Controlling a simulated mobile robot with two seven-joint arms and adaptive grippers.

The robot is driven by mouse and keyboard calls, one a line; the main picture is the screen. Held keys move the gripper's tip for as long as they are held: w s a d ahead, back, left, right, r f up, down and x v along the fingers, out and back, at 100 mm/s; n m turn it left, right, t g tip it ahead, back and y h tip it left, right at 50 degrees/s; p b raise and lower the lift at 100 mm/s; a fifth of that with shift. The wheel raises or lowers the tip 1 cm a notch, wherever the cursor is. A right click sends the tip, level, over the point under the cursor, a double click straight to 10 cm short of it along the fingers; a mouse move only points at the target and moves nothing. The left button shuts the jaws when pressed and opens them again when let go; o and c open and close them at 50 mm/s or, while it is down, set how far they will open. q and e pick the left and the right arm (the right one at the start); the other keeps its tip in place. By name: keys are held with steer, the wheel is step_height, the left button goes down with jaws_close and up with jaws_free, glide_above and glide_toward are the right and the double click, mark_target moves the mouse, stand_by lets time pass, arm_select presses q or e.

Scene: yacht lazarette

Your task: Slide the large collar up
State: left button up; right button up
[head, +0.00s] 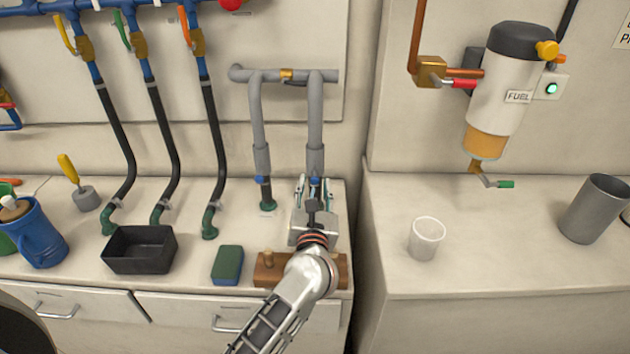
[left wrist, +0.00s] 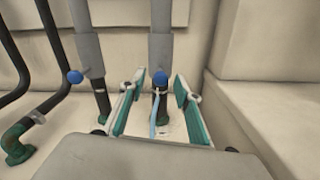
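Two grey vertical pipes hang from a horizontal grey pipe on the wall, each with a grey collar and a blue knob near its lower end. The right collar (head: 316,160) is on the slightly thicker pipe; in the left wrist view it is at top centre (left wrist: 159,44). The left collar (head: 262,160) also shows in the left wrist view (left wrist: 90,54). My left gripper (head: 315,186) is just below the right collar. In the left wrist view its fingers (left wrist: 159,103) are open, with the black hose end (left wrist: 160,102) and blue knob between them, apparently untouched. My right gripper is not in view.
A wooden block (head: 268,270) lies at the counter's front, partly behind my left arm. A green-blue sponge (head: 227,265) and black tray (head: 139,250) are to its left. A white cup (head: 426,239) stands on the right counter, beyond a gap.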

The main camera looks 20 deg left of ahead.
mark_target(315, 165)
arm_select(q)
steer(key=shift+x, duration=1.15)
